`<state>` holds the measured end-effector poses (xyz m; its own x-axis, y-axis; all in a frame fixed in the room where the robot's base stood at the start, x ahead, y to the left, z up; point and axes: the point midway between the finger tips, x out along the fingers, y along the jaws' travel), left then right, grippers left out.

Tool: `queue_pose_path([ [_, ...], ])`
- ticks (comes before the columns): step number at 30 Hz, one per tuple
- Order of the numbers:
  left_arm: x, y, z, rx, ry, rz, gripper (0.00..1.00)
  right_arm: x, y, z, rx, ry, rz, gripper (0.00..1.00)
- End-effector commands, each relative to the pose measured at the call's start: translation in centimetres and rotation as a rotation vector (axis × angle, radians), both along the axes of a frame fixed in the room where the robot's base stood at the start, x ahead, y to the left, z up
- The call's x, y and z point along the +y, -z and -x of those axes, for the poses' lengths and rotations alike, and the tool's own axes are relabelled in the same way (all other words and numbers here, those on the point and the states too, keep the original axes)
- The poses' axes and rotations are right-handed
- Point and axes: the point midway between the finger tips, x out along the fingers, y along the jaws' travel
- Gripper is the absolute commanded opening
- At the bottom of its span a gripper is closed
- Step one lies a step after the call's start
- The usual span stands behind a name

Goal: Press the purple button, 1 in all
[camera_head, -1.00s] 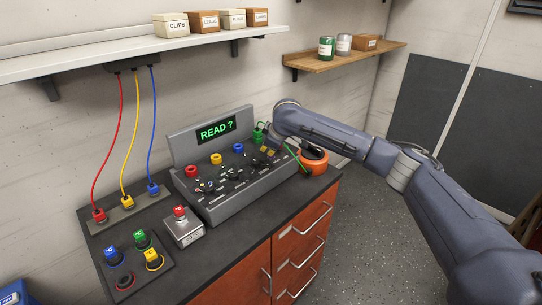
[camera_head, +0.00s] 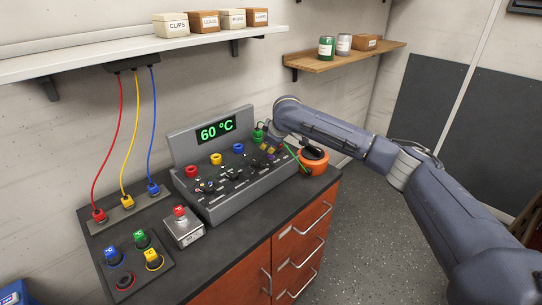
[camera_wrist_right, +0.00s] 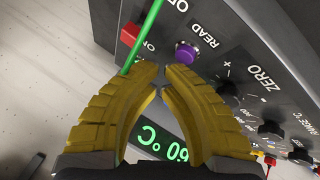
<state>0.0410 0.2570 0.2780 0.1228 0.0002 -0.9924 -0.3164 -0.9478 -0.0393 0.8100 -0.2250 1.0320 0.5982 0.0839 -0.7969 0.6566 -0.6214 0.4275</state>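A narrow gap seems to separate the tips from the button; contact cannot be told. In the head view my right gripper (camera_head: 269,149) is small, over the right end of the console (camera_head: 240,190). The console's display (camera_head: 216,130) reads 60 °C. My left gripper is out of view.
A red switch (camera_wrist_right: 130,33) and a green lead (camera_wrist_right: 152,22) lie close to my fingers. An orange pot (camera_head: 313,160) stands right of the console.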

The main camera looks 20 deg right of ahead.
Motion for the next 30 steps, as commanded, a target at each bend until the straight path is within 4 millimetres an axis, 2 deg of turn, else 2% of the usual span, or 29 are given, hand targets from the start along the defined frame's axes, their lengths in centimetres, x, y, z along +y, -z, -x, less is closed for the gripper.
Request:
queue_pose_path([
  [17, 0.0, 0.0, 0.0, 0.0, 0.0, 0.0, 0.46, 0.0, -0.8, 0.0, -0.002, 0.0, -0.001, 0.0],
  [30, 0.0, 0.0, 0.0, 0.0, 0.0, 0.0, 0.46, 0.0, -4.1, -0.1, -0.003, 0.0, -0.002, 0.0],
])
